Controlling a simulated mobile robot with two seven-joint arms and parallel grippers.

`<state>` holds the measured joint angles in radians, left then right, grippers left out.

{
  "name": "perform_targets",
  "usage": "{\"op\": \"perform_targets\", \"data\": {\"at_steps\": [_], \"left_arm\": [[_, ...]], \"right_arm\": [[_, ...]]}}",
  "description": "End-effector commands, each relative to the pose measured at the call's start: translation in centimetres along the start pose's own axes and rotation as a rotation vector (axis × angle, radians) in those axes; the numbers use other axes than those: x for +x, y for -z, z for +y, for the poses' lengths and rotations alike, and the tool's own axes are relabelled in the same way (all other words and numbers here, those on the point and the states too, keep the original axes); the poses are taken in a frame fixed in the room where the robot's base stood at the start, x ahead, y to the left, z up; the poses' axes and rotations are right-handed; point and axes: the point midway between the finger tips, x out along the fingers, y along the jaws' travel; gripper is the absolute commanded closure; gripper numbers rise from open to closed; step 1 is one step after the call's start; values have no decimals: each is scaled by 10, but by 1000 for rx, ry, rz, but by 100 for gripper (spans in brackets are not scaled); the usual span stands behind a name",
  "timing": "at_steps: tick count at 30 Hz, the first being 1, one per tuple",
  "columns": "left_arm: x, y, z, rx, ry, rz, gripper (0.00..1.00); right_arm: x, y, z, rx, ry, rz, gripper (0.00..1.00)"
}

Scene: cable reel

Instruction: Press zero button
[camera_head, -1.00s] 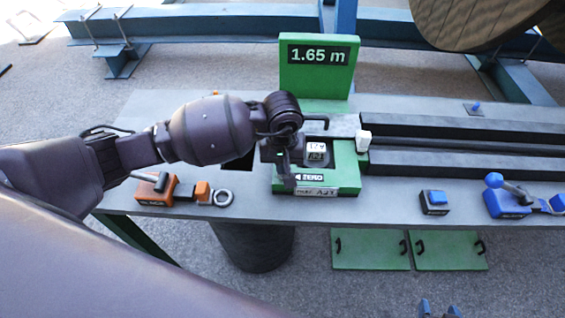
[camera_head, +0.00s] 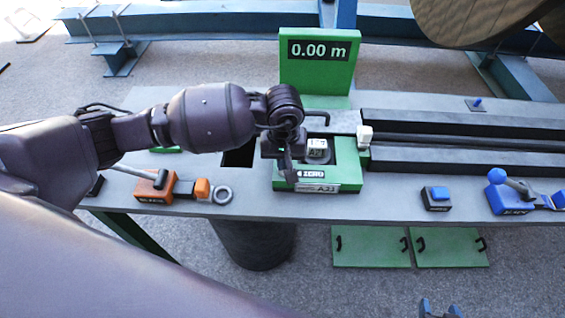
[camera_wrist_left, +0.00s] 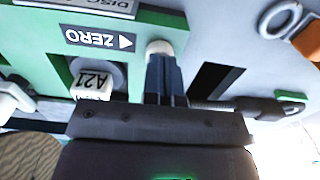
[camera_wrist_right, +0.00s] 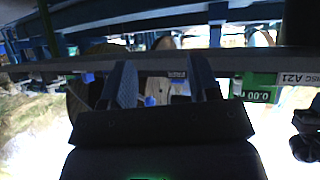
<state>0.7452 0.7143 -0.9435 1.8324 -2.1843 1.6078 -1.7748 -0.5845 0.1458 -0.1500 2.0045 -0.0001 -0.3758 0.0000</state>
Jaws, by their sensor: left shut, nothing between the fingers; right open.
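The green meter unit (camera_head: 348,180) carries a "ZERO" label (camera_head: 311,174) with an arrow; the label also shows in the left wrist view (camera_wrist_left: 98,39). The arrow points at a pale round button (camera_wrist_left: 160,47). My left gripper (camera_head: 288,179) is shut and empty, over the front left of the unit. In the left wrist view its blue fingertips (camera_wrist_left: 162,62) are at the button, overlapping it; contact is hard to judge. In the head view the gripper hides the button. The green display (camera_head: 318,50) reads 0.00 m. My right gripper (camera_head: 440,309) is open and empty, low in front of the bench.
The grey bench (camera_head: 375,206) holds an orange lever clamp (camera_head: 157,187) and a metal ring (camera_head: 222,194) on the left. A blue button box (camera_head: 436,198) and a blue lever clamp (camera_head: 507,196) are on the right. Black rails (camera_head: 460,125) run right from the unit.

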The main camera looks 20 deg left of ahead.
Motion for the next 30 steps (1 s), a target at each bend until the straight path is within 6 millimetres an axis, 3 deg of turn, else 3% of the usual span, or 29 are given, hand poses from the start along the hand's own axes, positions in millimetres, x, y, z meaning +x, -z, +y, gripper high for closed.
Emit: {"op": "perform_targets", "data": {"at_steps": [2,9,15,21,30], "left_arm": [[-26,6,2,-1,-6,19,100],[-72,6,3,0,-8,19,100],[-106,6,3,0,-9,19,100],[-122,5,3,-1,-9,18,100],[-125,5,3,-1,-9,17,100]], "right_arm": [[-5,7,2,1,-2,7,45],[-12,-14,2,6,-6,-32,45],[-9,-6,2,5,-5,-17,45],[-7,2,0,7,-4,-2,45],[-5,6,0,7,-3,5,45]]}}
